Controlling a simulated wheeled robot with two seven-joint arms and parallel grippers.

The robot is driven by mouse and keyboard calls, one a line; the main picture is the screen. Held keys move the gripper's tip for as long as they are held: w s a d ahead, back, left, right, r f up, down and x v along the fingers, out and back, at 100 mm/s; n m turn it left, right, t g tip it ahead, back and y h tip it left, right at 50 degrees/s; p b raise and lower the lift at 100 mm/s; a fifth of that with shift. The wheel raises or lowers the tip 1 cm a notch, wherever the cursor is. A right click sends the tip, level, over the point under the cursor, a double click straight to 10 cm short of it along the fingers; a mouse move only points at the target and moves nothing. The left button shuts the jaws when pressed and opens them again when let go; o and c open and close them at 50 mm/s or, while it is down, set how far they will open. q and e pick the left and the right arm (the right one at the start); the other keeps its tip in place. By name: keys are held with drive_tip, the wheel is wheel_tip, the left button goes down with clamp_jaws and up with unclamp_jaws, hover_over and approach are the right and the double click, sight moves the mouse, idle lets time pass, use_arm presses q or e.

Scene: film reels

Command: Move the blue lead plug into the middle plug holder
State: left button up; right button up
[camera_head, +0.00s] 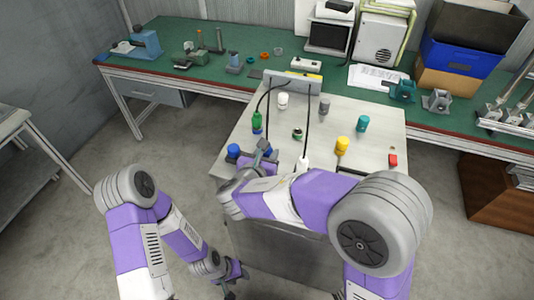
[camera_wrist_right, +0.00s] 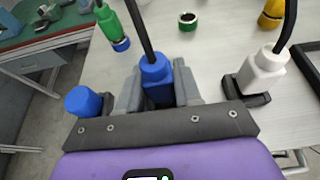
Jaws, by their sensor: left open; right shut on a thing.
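The blue lead plug (camera_wrist_right: 155,76) is upright between the grey fingers of my right gripper (camera_wrist_right: 158,88) in the right wrist view, with a black lead rising from its top. My right gripper (camera_head: 264,152) is shut on it at the near left of the light bench in the head view. I cannot tell whether the plug's lower end touches anything. The white lead plug (camera_wrist_right: 264,68) stands in a dark holder (camera_wrist_right: 247,99) to the right. The middle plug holder is not clearly visible. My left gripper (camera_head: 235,277) is open and empty, low beside the bench.
A separate blue knob (camera_wrist_right: 83,101) is close to the left of the right gripper. Black leads hang from a rear bar (camera_head: 295,82).

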drive_tip(key=shift+f+b, duration=0.55)
drive_tip(key=shift+f, duration=0.05)
idle(0.6)
drive_tip(key=o, duration=0.8)
drive_tip(key=shift+c, duration=0.2)
drive_tip(key=p+v, duration=0.3)
drive_tip(key=v, duration=0.8)
drive_tip(key=shift+p, duration=0.3)
drive_tip(key=shift+s, duration=0.1)
